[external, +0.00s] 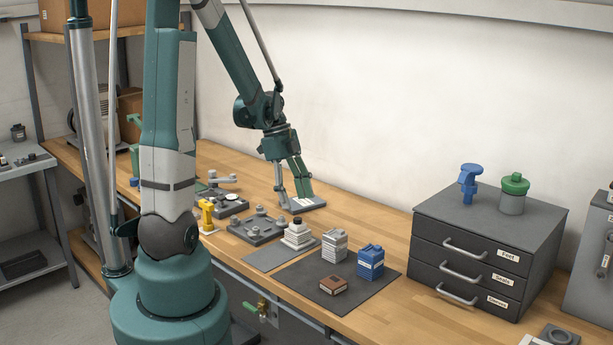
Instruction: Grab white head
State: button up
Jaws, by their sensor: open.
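My gripper (295,196) points down with its fingers apart, low over a small grey plate (317,206) near the back of the bench. Something small and pale shows between the fingertips, too small and covered to identify. A white stepped piece with a dark top (298,233) stands upright on a grey mat, in front of my gripper and apart from it. A pale ribbed block (334,246) stands on a dark mat to its right. I cannot tell for certain which pale piece is the white head.
A blue ribbed block (370,263) and a brown block (333,286) share the dark mat (300,279). Grey fixtures (258,227) and a yellow piece (207,214) stand left. A drawer cabinet (480,250) bears blue and green-topped parts. Bare bench lies between mat and cabinet.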

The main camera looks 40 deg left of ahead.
aim_at(298, 227)
jog(key=shift+w+a+f+m+g+h+b, duration=0.1)
jog(key=shift+a+f+m, duration=0.25)
jog(key=shift+f, duration=0.35)
jog(key=shift+a+f+m+g+h+b, duration=0.1)
jog(key=shift+a+f+m, duration=0.3)
jog(key=shift+f, duration=0.3)
jog(key=shift+w+a+f+m+g+h+b, duration=0.1)
jog(key=shift+a+f+m, duration=0.25)
jog(key=shift+f, duration=0.35)
jog(key=shift+d, duration=0.1)
jog(key=shift+x, duration=1.3)
jog(key=shift+b+x, duration=0.35)
jog(key=shift+x, duration=2.25)
jog(key=shift+c, duration=0.5)
jog(key=c, duration=1.2)
jog(key=shift+r, duration=0.15)
